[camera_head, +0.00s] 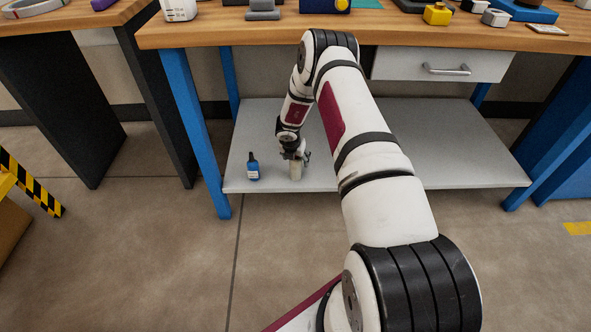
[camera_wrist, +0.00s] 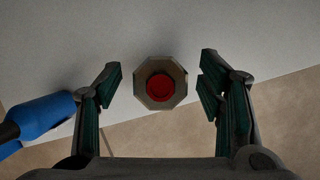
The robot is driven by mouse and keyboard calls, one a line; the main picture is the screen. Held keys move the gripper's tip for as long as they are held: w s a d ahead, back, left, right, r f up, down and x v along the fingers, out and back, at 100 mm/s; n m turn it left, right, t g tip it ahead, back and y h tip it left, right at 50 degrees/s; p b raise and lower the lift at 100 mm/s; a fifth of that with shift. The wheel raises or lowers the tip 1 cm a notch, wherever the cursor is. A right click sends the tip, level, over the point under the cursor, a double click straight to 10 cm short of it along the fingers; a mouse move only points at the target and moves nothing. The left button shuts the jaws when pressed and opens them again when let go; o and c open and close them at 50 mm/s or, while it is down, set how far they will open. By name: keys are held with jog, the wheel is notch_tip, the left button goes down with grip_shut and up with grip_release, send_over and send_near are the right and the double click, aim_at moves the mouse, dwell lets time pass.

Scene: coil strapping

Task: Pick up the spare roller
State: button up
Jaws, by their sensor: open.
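The spare roller, as I take it, is a small pale upright cylinder (camera_head: 296,172) on the grey lower shelf near its front edge. In the wrist view, I see it end-on as an octagonal, dull beige-grey piece (camera_wrist: 142,98) with a red centre. My gripper (camera_head: 294,154) points down right above it in the head view. In the wrist view my open gripper (camera_wrist: 161,76) has one finger on each side of the roller, with gaps on both sides. The fingers appear empty. How far the fingertips reach down beside the roller is unclear.
A blue bottle with a dark cap (camera_head: 253,167) stands left of the roller; it also shows at the wrist view's left edge (camera_wrist: 40,118), close to the left finger. The shelf (camera_head: 440,150) is otherwise clear. The wooden bench top (camera_head: 210,32) and a drawer (camera_head: 440,66) overhang it.

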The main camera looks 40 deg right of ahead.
jog(key=b+x, duration=0.1)
jog(key=x, duration=0.2)
jog(key=shift+f, duration=0.35)
grip_shut()
jog(key=shift+w+r, duration=0.1)
jog(key=shift+r, duration=0.1)
